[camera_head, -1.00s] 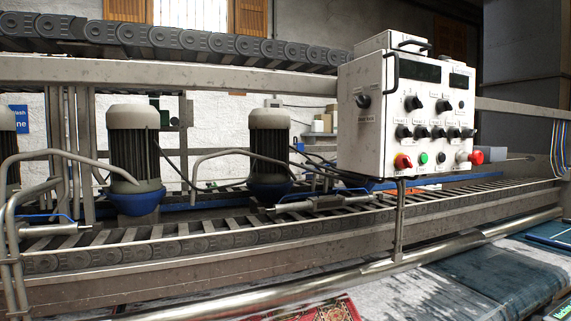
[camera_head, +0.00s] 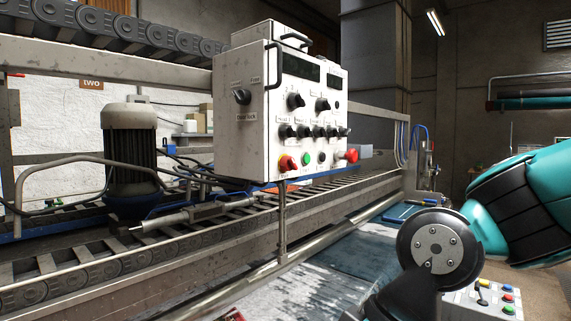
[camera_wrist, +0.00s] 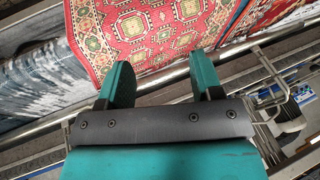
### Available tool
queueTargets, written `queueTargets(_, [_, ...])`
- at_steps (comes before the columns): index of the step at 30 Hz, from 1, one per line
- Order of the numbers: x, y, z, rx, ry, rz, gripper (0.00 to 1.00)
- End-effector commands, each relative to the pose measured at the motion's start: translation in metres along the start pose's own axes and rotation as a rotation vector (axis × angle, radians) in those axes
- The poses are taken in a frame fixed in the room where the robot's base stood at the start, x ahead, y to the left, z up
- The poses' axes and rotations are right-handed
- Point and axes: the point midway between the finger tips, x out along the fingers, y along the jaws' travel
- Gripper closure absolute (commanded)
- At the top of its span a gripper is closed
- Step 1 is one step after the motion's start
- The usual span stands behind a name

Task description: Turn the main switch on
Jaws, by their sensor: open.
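A white control box (camera_head: 236,135) stands on a post left of centre in the head view. Which one is the main switch I cannot read for certain. My gripper (camera_wrist: 160,62) is open and empty in the wrist view, above a red patterned rug (camera_wrist: 150,30). The control box is not clearly visible there.
Behind the box runs a chain conveyor (camera_head: 90,260) with a grey motor (camera_head: 130,150). A metal rail (camera_head: 262,275) and the box's post (camera_head: 282,220) stand in front. A smaller button box (camera_head: 490,298) is at lower right, beside my teal arm.

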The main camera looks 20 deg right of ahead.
Motion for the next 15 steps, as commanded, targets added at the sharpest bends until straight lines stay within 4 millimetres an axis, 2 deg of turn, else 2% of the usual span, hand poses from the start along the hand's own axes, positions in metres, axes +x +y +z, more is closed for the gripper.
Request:
queueTargets(5, [-0.039, 0.038, -0.073, -0.068, 0.373, -0.037, 0.4])
queueTargets(6, [-0.055, 0.051, -0.089, -0.09, 0.479, -0.029, 0.4])
queueTargets(9, [-0.102, 0.084, -0.121, -0.139, 0.736, 0.024, 0.4])
queueTargets(12, [-0.151, 0.116, -0.135, -0.175, 0.956, 0.109, 0.4])
queueTargets(15, [-0.192, 0.141, -0.137, -0.196, 1.116, 0.195, 0.4])
